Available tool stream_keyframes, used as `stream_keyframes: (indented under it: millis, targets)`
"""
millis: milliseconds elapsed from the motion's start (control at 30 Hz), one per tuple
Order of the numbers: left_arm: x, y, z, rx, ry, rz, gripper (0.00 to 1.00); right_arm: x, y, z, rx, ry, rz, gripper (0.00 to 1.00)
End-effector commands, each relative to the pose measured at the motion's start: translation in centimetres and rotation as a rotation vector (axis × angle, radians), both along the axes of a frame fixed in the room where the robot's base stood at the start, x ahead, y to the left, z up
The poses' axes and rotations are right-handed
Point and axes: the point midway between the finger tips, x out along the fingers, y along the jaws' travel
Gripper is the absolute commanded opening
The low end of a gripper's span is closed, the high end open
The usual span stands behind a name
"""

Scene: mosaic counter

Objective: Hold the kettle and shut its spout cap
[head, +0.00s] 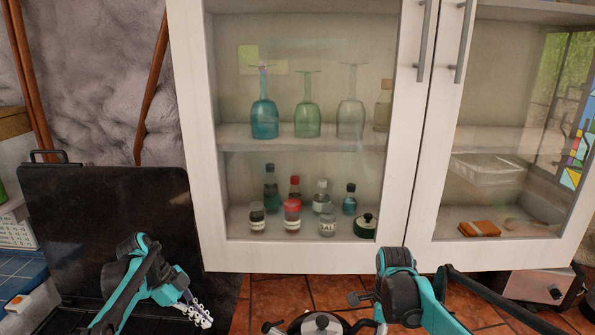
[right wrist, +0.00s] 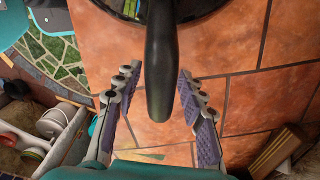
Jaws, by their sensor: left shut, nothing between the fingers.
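The kettle (head: 320,325) shows at the bottom edge of the head view; only its top with a dark, shiny lid is in frame.
A white glass-door cabinet (head: 190,130) with glasses and bottles hangs above the counter. A black upright panel (head: 110,215) stands at left. Orange tiles (head: 335,291) lie behind the kettle. The right wrist view shows a white box (right wrist: 65,150) at lower left and a wooden block (right wrist: 280,150) at lower right.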

Motion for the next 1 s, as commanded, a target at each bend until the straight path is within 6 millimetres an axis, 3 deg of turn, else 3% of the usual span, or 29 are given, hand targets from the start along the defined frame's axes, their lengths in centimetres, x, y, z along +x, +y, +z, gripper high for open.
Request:
stream_keyframes:
  millis: [200, 333, 700, 1000]
  targets:
    - [0.0, 0.0, 0.0, 0.000, 0.000, 0.000, 0.00, 0.0, 0.0, 0.1, -0.001, 0.000, 0.000, 0.40]
    - [0.0, 0.0, 0.0, 0.000, 0.000, 0.000, 0.00, 0.0, 0.0, 1.3, -0.001, 0.000, 0.000, 0.40]
    - [0.0, 0.0, 0.0, 0.000, 0.000, 0.000, 0.00, -0.1, 0.0, 8.9, -0.001, 0.000, 0.000, 0.40]
    - [-0.2, -0.3, 0.2, 0.009, 0.005, 0.019, 0.00, -0.4, 0.1, 11.9, -0.001, -0.006, 0.022, 0.40]
